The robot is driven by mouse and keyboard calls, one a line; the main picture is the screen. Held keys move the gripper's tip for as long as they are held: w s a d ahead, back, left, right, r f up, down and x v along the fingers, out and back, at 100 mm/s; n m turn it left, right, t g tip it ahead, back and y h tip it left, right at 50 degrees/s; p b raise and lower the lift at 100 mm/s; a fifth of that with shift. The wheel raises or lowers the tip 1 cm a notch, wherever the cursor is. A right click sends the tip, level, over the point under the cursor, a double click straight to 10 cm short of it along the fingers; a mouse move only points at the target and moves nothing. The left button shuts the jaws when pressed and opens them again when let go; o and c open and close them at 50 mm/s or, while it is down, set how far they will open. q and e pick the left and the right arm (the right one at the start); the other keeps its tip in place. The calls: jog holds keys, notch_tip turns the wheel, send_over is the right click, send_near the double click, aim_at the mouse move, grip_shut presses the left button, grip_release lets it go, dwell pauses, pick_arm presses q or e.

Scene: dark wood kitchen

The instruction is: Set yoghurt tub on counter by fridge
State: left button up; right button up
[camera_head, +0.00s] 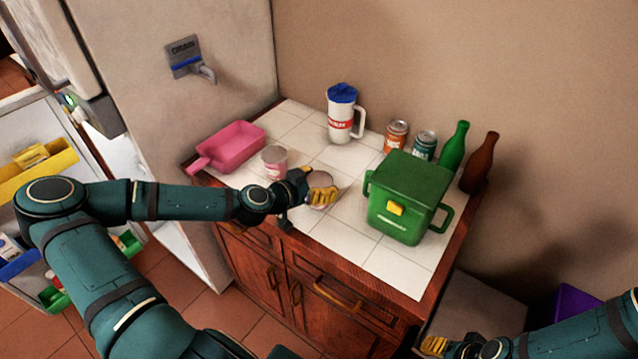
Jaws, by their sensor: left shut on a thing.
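My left gripper (322,195), with yellow fingers, is shut on a small round thing with a pale top (320,179), over the middle of the tiled counter (385,270). The fingers hide most of it, and I cannot tell whether it touches the tiles. A pink tub with a pale round top (274,161) stands on the counter just behind my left forearm, towards the fridge (240,50). I cannot tell which of these two is the yoghurt tub. My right gripper (433,346) shows only partly at the bottom edge, in front of the counter; its opening is unclear.
A pink scoop-like tray (232,147) lies by the fridge. A white jug with a blue lid (342,115), two cans (396,135), green (454,148) and brown (479,165) bottles and a green lidded bin (408,190) stand at the back and right. The front tiles are clear.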

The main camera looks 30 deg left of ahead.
pick_arm(q)
jog(key=shift+f, duration=0.1)
jog(key=o, duration=1.2)
jog(key=p+v, duration=0.1)
jog(key=v, duration=1.1)
jog(key=shift+p, duration=0.4)
